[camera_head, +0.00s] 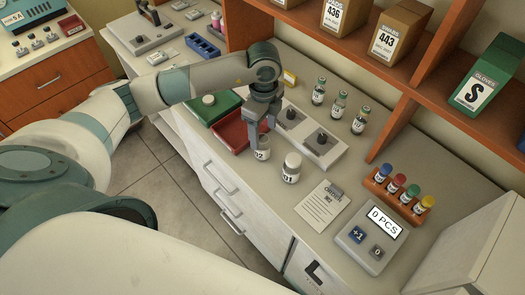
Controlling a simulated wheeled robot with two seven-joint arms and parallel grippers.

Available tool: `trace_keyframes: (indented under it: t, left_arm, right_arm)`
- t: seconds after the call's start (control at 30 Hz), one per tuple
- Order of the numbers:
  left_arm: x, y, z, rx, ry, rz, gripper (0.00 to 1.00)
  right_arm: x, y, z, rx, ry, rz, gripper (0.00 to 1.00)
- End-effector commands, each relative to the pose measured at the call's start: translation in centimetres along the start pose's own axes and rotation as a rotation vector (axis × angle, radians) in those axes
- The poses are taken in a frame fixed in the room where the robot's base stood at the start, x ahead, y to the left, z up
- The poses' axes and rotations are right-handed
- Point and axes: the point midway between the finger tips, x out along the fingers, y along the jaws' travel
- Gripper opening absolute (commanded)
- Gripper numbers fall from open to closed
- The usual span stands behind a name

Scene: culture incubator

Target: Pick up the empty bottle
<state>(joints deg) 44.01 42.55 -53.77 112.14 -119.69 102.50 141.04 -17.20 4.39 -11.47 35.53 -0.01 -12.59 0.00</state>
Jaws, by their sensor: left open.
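A white bottle marked 02 (262,155) stands on the counter's front part, partly hidden by my left gripper. My left gripper (261,136) points down, open, with its fingers at the top of this bottle; I cannot tell whether they touch it. A second white bottle, marked 01 (291,168), stands upright just to the right, apart from the gripper. I cannot tell from the picture which bottle is empty. My right gripper is not in view.
A green tray (222,115) holding a white-capped item and a red tray (232,138) lie left of the gripper. A grey device with black knobs (322,144) is behind the bottles.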

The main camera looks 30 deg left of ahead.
Motion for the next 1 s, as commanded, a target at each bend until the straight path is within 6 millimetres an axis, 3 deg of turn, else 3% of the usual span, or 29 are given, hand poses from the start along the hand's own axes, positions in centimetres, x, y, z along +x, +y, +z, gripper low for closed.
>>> trace_keyframes:
  t: [0.53,1.0]
  left_arm:
    - [1.1,0.1,0.0,0.000,-0.001,0.000,0.62]
    - [5.8,0.5,0.2,0.000,-0.001,0.000,0.62]
  right_arm:
    - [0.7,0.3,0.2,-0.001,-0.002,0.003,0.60]
    - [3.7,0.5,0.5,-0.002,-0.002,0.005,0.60]
